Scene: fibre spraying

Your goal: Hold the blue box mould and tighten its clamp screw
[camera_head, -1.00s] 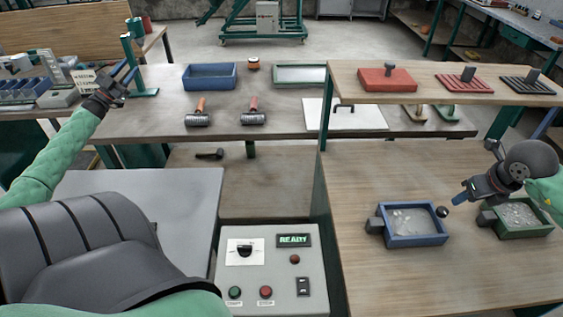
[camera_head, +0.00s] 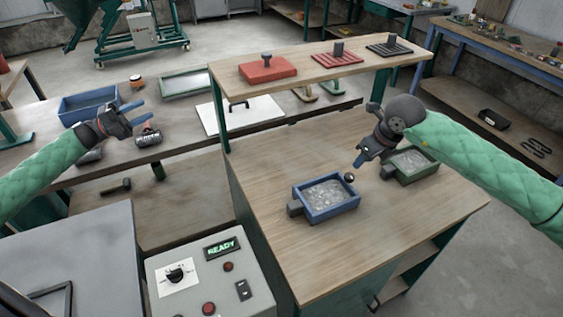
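The blue box mould (camera_head: 338,211) sits on the wooden bench, filled with a pale grey material. A dark block (camera_head: 294,208) is at its left end, and a round black knob (camera_head: 349,177) is at its far right corner. My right gripper (camera_head: 359,161) is just above and behind that knob, pointing down, apart from the mould as far as I can see. Its finger opening is not clear. My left gripper (camera_head: 138,113) is far to the left, over the back table, with its two fingers spread and nothing between them.
A green box mould (camera_head: 405,181) stands close to the right, partly behind my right gripper. A raised shelf (camera_head: 235,79) with red and black tools runs behind. A control panel reading READY (camera_head: 221,248) stands at front left. The bench front is clear.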

